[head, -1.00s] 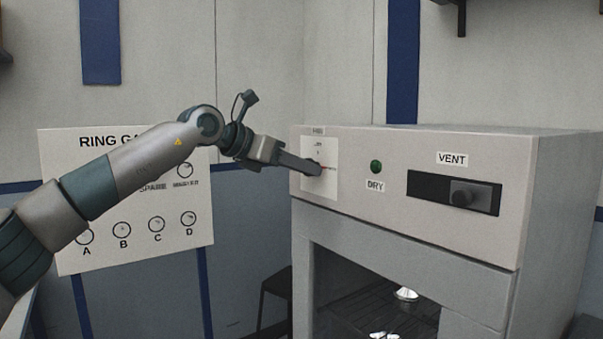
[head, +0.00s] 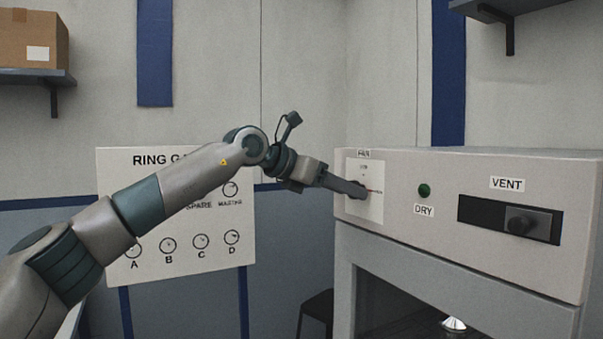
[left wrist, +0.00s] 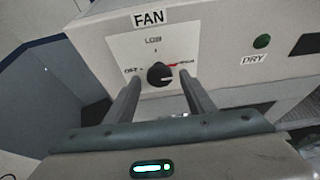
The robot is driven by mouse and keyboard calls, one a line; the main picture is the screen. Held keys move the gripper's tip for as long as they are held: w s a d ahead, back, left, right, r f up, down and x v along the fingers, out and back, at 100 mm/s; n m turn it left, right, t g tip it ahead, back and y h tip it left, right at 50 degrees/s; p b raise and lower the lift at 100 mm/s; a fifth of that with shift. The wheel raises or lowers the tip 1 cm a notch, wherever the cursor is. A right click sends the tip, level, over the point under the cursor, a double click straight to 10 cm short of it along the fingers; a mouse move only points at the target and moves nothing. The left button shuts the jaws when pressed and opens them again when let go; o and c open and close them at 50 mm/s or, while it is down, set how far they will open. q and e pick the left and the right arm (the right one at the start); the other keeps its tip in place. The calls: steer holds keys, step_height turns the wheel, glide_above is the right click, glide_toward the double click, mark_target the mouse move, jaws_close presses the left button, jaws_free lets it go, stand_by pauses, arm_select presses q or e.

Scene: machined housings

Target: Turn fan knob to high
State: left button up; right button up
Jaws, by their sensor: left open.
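The fan knob (left wrist: 159,74) is a round black knob on a white plate (left wrist: 153,48) under a FAN label. Small lettering sits left of, above and right of it, with a red mark on its right side. My left gripper (head: 359,189) is at the plate on the oven front in the head view and hides most of the knob there. In the left wrist view my left gripper (left wrist: 159,77) is open, with one finger on each side of the knob. Contact with the knob cannot be told. My right gripper is not in view.
Right of the plate on the oven front (head: 400,230) are a green DRY button (head: 424,190) and a VENT slider (head: 527,221). A RING GAUGE board (head: 180,220) stands behind my left arm. A shelf holds a cardboard box (head: 33,40) at upper left.

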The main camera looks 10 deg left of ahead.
arm_select(q)
steer(key=b+v, duration=0.3)
steer(key=v, duration=1.3)
steer(key=shift+s+a, duration=0.2)
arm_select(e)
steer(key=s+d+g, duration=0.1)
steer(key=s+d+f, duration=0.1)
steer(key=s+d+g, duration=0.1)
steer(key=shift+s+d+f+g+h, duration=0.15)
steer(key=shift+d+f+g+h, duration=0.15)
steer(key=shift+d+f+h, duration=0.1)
arm_select(q)
steer(key=shift+f, duration=0.15)
